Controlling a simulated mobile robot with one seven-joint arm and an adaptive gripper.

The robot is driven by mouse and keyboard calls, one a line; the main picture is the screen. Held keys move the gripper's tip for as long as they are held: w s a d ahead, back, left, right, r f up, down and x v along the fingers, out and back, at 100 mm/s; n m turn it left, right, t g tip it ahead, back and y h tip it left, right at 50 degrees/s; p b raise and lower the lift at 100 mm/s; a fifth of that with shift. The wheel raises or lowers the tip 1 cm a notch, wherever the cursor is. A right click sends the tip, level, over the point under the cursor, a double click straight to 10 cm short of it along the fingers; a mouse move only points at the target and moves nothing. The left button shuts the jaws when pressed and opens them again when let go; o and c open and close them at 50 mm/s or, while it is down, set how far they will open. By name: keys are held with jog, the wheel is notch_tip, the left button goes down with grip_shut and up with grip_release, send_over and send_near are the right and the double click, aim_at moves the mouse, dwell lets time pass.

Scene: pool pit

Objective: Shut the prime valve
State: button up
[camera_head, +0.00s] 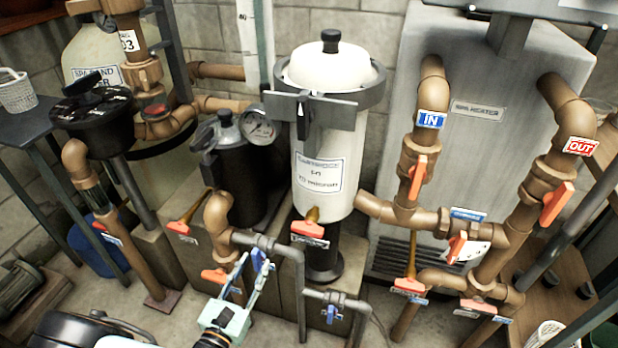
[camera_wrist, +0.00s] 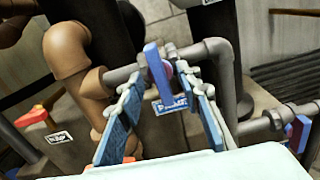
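A blue valve handle (camera_head: 259,259) with a small blue tag sits on a thin grey pipe beside a brown elbow in the head view. It also shows in the wrist view (camera_wrist: 158,72), with its tag (camera_wrist: 172,104) below it; the tag's text is too small to read, so I cannot confirm it is the prime valve. My gripper (camera_head: 254,268) is open, reaching up from below. In the wrist view, its two blue-padded fingers stand on either side of the handle with gaps. I cannot tell whether either finger touches it.
A second blue valve handle (camera_head: 331,313) is on the lower grey pipe to the right. An orange handle (camera_head: 214,276) is close left of my gripper. Brown pipes, the white cartridge filter (camera_head: 327,140) and the grey spa heater (camera_head: 490,140) crowd the space behind.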

dwell(0.3)
jog(key=v, duration=0.7)
jog(key=shift+w+r, duration=0.1)
dwell(0.3)
